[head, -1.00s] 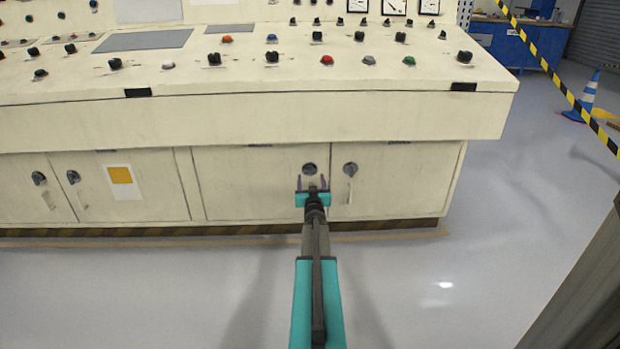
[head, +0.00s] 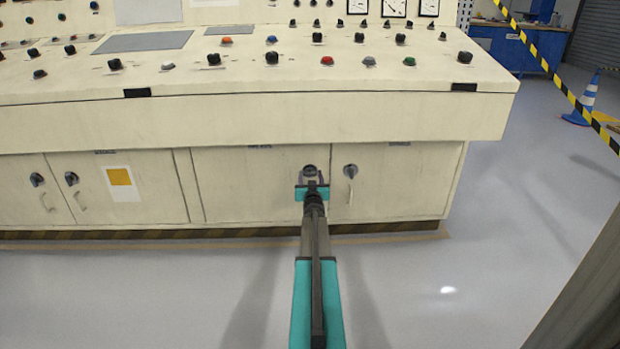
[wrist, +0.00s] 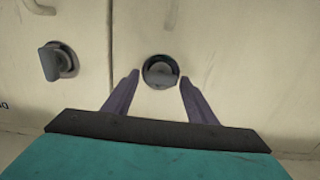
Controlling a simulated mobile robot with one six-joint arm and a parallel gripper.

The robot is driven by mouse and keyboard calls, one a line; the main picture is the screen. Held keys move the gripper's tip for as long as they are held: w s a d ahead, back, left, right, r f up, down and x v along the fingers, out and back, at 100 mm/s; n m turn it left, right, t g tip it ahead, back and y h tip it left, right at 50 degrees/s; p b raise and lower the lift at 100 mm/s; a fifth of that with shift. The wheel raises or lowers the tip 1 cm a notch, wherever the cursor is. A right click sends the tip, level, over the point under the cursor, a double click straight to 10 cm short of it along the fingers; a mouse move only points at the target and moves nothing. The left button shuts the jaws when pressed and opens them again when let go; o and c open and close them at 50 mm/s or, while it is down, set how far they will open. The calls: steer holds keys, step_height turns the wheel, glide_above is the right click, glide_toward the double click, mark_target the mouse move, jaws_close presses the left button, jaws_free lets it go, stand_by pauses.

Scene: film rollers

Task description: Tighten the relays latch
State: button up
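A dark round latch (head: 309,170) sits on the cream cabinet door in front of my arm, near that door's upper right corner. The small label above this door is too blurred to read surely. My gripper (head: 311,177) is open and empty just in front of this latch. In the wrist view the latch (wrist: 160,72) lies between the two purple fingertips of my gripper (wrist: 159,79), with a gap on each side. Its grip ridge looks roughly level there. Whether the fingertips reach the latch in depth is hard to tell.
A neighbouring latch (head: 350,171) with a handle is on the door to the right; it shows at left in the wrist view (wrist: 58,62). The console desk (head: 250,115) overhangs the doors. The floor (head: 500,230) at right is clear.

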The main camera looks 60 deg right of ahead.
steer(key=c, duration=0.7)
steer(key=shift+r+m+p, duration=0.15)
steer(key=shift+m+p, duration=0.15)
steer(key=shift+p, duration=0.4)
steer(key=shift+m+p, duration=0.8)
steer(key=shift+p, duration=0.3)
steer(key=m+p, duration=0.4)
steer(key=p, duration=0.1)
steer(key=shift+s+d+m, duration=0.15)
steer(key=shift+m, duration=0.15)
steer(key=m+p, duration=0.3)
steer(key=m, duration=0.2)
steer(key=shift+m+p, duration=0.3)
steer(key=shift+p, duration=0.05)
steer(key=m+p, duration=0.1)
steer(key=m, duration=0.1)
steer(key=m+p, duration=0.1)
steer(key=m, duration=0.1)
steer(key=shift+s+f+m, duration=0.1)
steer(key=shift+f+m, duration=0.25)
steer(key=shift+m, duration=0.05)
